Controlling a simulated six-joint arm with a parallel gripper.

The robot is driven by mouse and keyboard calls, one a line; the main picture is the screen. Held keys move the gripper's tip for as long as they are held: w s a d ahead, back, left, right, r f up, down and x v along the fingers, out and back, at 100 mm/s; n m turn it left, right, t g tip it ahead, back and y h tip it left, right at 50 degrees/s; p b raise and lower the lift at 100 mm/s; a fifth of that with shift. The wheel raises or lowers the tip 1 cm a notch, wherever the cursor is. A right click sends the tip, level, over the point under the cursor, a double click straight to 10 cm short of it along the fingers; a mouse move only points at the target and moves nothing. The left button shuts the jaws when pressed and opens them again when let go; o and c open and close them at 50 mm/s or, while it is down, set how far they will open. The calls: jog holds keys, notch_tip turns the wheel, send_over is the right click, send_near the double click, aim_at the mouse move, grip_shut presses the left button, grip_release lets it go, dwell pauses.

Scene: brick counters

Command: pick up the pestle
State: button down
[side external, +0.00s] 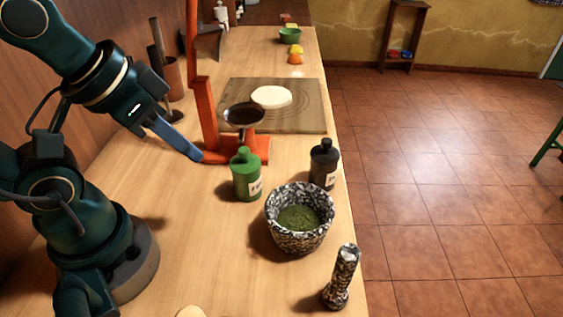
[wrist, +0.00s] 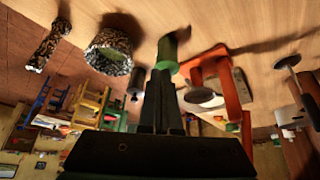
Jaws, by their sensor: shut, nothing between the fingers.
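The speckled black-and-white pestle (side external: 342,277) stands upright on the counter, near its right edge at the front. It also shows in the wrist view (wrist: 48,46) at the upper left. A matching speckled mortar (side external: 297,238) with green paste inside stands just behind it, and appears in the wrist view (wrist: 109,52). My gripper (side external: 197,156) is above the counter at the left, beside the orange stand and well away from the pestle. In the wrist view its dark fingers (wrist: 161,88) are together and hold nothing.
A green bottle (side external: 246,175) and a dark bottle (side external: 324,164) stand behind the mortar. An orange press stand (side external: 207,120) with a dark pan is by my gripper. A board (side external: 308,118) with dough lies farther back. The counter left of the mortar is mostly clear.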

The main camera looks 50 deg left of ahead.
jog(key=c, duration=0.5)
grip_release()
jog(key=shift+c, duration=0.2)
